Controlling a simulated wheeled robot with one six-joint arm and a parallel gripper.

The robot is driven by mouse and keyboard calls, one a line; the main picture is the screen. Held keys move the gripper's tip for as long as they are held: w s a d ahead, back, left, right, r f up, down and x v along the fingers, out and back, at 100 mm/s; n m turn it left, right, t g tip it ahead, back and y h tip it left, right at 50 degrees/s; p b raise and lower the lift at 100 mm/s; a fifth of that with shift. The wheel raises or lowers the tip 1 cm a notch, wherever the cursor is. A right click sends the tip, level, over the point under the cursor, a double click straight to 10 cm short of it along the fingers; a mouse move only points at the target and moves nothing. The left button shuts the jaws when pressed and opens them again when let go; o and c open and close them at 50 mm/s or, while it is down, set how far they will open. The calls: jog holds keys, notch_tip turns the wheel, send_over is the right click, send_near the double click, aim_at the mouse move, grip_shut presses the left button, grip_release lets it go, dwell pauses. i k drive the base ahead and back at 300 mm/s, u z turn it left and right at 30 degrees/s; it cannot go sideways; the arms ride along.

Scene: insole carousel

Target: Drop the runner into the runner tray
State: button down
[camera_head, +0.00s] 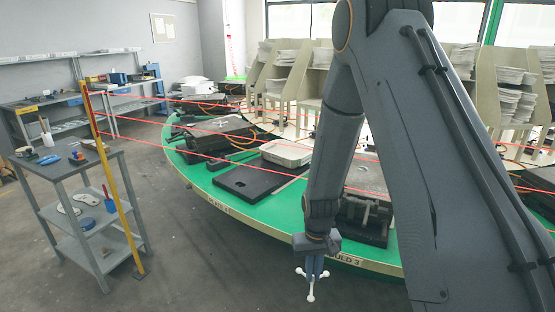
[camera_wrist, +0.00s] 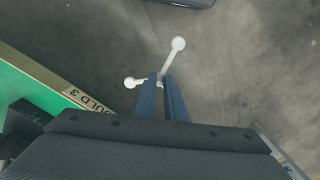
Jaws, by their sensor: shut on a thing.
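The runner (camera_head: 310,285) is a small white three-armed piece with round knobs at its ends. My gripper (camera_head: 315,276) points down and is shut on it, in the air just outside the green carousel rim. In the wrist view the runner (camera_wrist: 172,60) sticks out past the fingertips (camera_wrist: 162,80), with bare floor below. I cannot tell for sure which thing is the runner tray. A pale shallow tray (camera_head: 287,153) sits on the carousel, and the end of a dark object (camera_wrist: 188,2) shows at the top edge of the wrist view.
The green carousel (camera_head: 215,188) with its "MOULD 3" rim and a dark mould (camera_head: 365,215) is close to my gripper. A grey trolley (camera_head: 70,180) with tools stands at the left by a yellow post (camera_head: 115,185). Red beams cross above the carousel. Floor (camera_head: 200,265) between is clear.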

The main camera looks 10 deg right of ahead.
aim_at(286, 154)
jog(key=u, duration=1.9)
jog(key=i, duration=2.1)
jog(key=z, duration=3.5)
